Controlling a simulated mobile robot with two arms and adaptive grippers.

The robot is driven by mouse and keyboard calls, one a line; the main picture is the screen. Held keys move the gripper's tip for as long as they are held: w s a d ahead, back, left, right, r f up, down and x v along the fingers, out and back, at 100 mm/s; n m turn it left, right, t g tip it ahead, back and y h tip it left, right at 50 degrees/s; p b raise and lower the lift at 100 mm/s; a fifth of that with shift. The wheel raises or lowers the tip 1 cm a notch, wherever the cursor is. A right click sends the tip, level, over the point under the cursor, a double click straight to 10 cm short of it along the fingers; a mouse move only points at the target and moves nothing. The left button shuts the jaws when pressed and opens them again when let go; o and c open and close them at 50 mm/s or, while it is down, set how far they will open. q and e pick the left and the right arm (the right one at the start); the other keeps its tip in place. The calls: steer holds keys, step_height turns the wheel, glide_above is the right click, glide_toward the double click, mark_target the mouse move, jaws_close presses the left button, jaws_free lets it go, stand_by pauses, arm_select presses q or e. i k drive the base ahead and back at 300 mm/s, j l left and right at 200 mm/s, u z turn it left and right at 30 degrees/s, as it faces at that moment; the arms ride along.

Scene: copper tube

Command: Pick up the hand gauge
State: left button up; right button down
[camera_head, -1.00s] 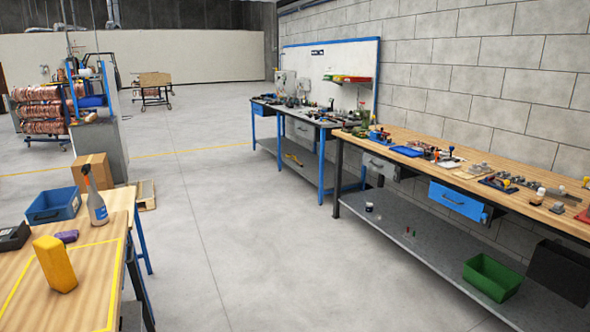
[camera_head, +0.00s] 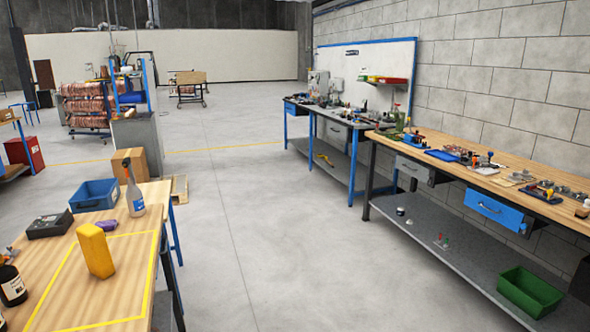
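I cannot make out a hand gauge for certain. Many small tools and parts lie on the wooden workbench (camera_head: 440,140) along the right wall, too small to tell apart. A yellow block-like object (camera_head: 95,251) stands upright on the wooden table (camera_head: 60,300) at the lower left, inside a yellow taped outline. A dark grey box-shaped device (camera_head: 50,224) and a small purple item (camera_head: 97,229) lie behind it. Neither of my grippers is in view.
A blue bin (camera_head: 94,195), a spray bottle (camera_head: 134,192) and a dark bottle (camera_head: 12,284) stand on the left table. A green bin (camera_head: 529,292) sits on the right bench's lower shelf. The grey floor (camera_head: 235,230) between the benches is clear.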

mark_target(92, 238)
steer(key=i+u, duration=0.1)
steer(key=u, duration=0.35)
steer(key=i+u, duration=0.1)
steer(key=u, duration=0.35)
steer(key=i+u, duration=0.1)
steer(key=u, duration=0.35)
steer(key=l+u, duration=0.15)
steer(key=u, duration=0.3)
steer(key=i+l+u, duration=0.1)
steer(key=u, duration=0.35)
steer(key=i+l+u, duration=0.2)
steer(key=l+u, duration=0.25)
steer(key=l, duration=0.6)
steer(key=l+u, duration=0.5)
steer(key=l, duration=0.55)
steer(key=k+l+u, duration=0.1)
steer(key=l+u, duration=0.35)
steer(key=l, duration=1.1)
steer(key=k+l, duration=0.15)
steer(key=l, duration=0.8)
steer(key=k, duration=0.05)
